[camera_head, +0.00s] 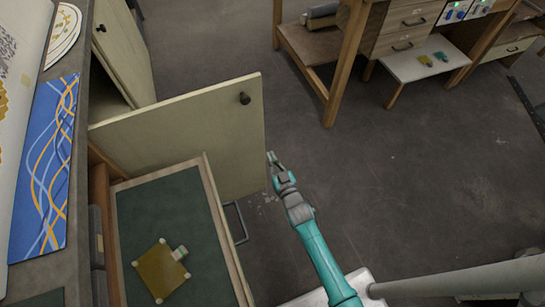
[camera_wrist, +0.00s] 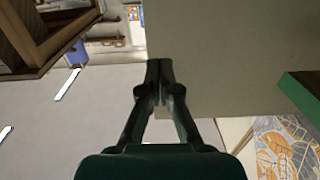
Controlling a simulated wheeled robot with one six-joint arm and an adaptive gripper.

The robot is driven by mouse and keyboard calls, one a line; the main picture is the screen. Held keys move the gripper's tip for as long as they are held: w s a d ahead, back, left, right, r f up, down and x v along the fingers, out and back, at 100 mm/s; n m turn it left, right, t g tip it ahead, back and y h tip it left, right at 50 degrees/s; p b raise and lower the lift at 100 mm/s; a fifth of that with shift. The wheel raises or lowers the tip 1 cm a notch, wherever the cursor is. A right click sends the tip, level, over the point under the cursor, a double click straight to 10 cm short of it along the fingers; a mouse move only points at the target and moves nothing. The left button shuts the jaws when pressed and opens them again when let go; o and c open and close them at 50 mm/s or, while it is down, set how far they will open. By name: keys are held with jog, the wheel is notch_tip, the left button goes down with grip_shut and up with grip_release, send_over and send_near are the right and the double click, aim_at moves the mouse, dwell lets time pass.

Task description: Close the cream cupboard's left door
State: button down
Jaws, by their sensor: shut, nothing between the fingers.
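The cream cupboard's left door (camera_head: 190,135) stands wide open, jutting out to the right from the cupboard at the left. Its black knob (camera_head: 245,98) sits near the free edge. My gripper (camera_head: 271,157) is shut and empty, just right of the door's free edge in the head view. In the wrist view, the closed fingertips (camera_wrist: 158,66) overlap a pale panel (camera_wrist: 230,55), which appears to be this door. I cannot tell whether they touch it. The cupboard's other door (camera_head: 127,50), with its own knob (camera_head: 101,28), is also open.
An open drawer (camera_head: 227,235) with a dark green bottom holds a yellow square piece (camera_head: 160,271) below the door. A worktop with a blue patterned panel (camera_head: 45,165) lies left. A wooden workbench (camera_head: 345,60) stands at the back. The floor to the right is clear.

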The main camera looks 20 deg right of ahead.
aim_at(258, 130)
jog(key=w, duration=1)
jog(key=shift+w+a, duration=0.2)
jog(key=shift+w, duration=0.2)
